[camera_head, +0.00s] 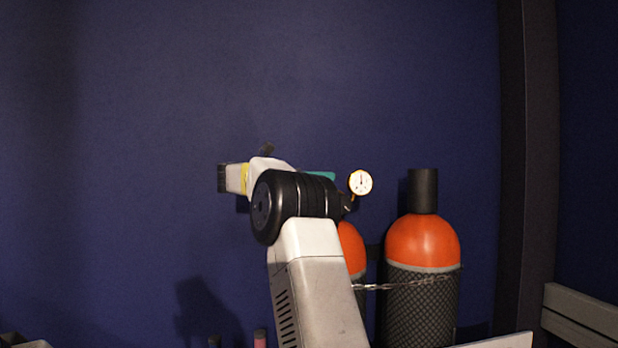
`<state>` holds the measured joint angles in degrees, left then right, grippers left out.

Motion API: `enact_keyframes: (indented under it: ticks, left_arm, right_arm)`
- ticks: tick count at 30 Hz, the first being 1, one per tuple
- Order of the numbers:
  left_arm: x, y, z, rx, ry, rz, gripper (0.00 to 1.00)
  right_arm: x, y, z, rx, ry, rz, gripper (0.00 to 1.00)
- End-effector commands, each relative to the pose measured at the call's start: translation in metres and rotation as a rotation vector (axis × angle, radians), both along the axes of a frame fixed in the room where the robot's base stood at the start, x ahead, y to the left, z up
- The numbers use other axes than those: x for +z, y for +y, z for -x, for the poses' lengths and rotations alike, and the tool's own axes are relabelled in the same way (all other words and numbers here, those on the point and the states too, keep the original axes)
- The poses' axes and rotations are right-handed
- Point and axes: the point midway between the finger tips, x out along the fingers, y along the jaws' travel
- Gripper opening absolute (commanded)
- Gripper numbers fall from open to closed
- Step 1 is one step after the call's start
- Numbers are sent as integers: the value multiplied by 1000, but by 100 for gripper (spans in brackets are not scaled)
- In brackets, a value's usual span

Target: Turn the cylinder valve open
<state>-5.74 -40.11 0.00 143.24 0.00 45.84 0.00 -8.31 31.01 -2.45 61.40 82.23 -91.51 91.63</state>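An orange-topped cylinder (352,247) stands behind my arm, and only a strip of its right side shows. A round white gauge (360,182) sits above it. A teal part (321,175) shows beside the gauge, partly covered by my arm's black joint; I cannot tell whether it is the valve. The valve itself is not clearly visible. One arm of mine, seemingly the right, rises from the bottom middle in front of the cylinder. Its fingers cannot be made out, so I cannot tell whether they touch anything. My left gripper is not in view.
A second orange cylinder (421,242) with a black cap (422,190) stands to the right. A chain (405,283) runs across the cylinders. A blue wall (150,90) is behind, with a dark post (527,150) at right. Small objects (259,339) show at the bottom edge.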

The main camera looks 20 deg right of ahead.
Motion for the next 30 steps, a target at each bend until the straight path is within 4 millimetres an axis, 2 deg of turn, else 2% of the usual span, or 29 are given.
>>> enact_keyframes:
  ticks: [3, 10, 15, 22, 23, 30]
  left_arm:
    - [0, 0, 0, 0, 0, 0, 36]
    - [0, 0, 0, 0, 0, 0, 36]
    - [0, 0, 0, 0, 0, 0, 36]
    - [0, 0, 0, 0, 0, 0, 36]
    - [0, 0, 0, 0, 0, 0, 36]
    - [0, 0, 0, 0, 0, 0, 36]
  right_arm:
    - [0, -22, -1, -3, 2, 1, 70]
    - [1, -53, -4, 0, 2, 1, 70]
    - [0, -63, -5, 0, 3, 1, 70]
    - [0, -63, -5, 1, 3, 1, 70]
    - [0, -63, -5, 1, 4, 1, 66]
    - [0, -63, -5, 1, 4, 1, 19]
